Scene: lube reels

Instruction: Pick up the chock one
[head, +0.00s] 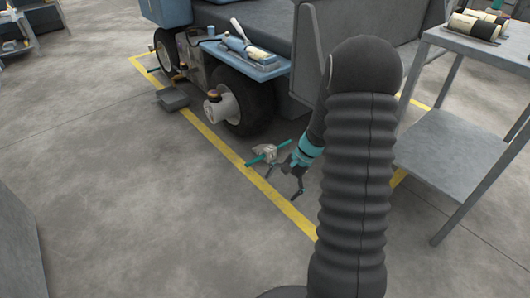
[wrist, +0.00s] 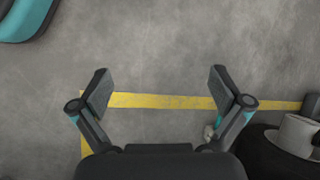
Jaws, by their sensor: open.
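A dark piece at the right edge of the wrist view (wrist: 313,106) may be the same block, but I cannot tell. My gripper (head: 285,184) is low over the floor near the yellow line, well to the right of and nearer than the block. In the wrist view my gripper (wrist: 158,85) is open, with only floor and yellow line between its fingers.
A vehicle with black wheels (head: 247,103) and a white hub stands behind. A pale lump with a teal rod (head: 265,153) is beside my gripper. A grey shelf table (head: 455,150) stands right. The yellow line (wrist: 150,101) crosses the wrist view.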

